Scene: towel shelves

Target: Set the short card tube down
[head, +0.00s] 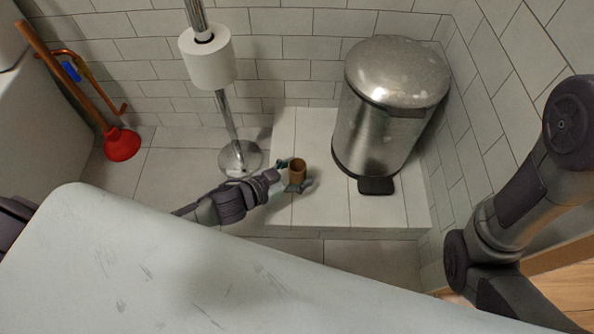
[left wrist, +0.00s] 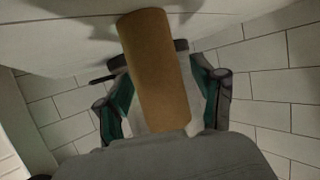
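The short card tube (head: 297,171) is brown and looks upright on the white tiled ledge (head: 310,210), its open end facing up in the head view. My left gripper (head: 295,178) is low over the ledge with its fingers on either side of the tube. In the left wrist view the tube (left wrist: 158,75) lies between the green-padded fingers, and pale gaps show beside it, so the fingers look open around it. The tube's far end meets a pale surface with shadows beside it. My right gripper is out of view; only its arm shows at the right.
A steel pedal bin (head: 385,110) stands on the ledge just right of the tube. A chrome stand (head: 240,157) with a toilet roll (head: 208,58) is to the left. A red plunger (head: 121,144) is farther left. A pale surface (head: 200,265) fills the foreground.

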